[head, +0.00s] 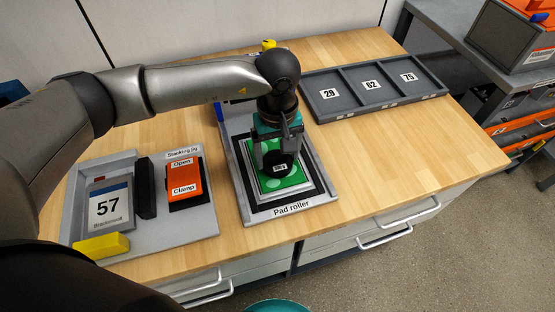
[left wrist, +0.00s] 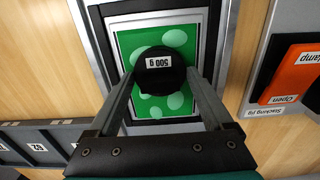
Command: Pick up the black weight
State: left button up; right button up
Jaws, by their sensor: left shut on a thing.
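The black weight (head: 281,168) is a round black piece with a white label; in the left wrist view (left wrist: 160,72) the label reads 500 g. My left gripper (head: 279,150) points down over the Pad roller station (head: 290,209), with its fingers closed on two sides of the weight. The weight is over a green pad with lighter green spots (head: 293,182); it also shows in the left wrist view (left wrist: 180,38). I cannot tell whether the weight touches the pad or is just above it. My right gripper is not in view.
Left of the roller, a grey stacking jig tray (head: 201,225) holds a cell marked 57 (head: 109,203), an orange Open/Clamp block (head: 183,178) and a yellow block (head: 101,246). A three-compartment grey tray (head: 330,105) marked 29, 62, 75 stands behind right. Bare wood lies right of the roller.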

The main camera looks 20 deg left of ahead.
pick_arm(q)
grip_shut()
jog(key=shift+r, duration=0.1)
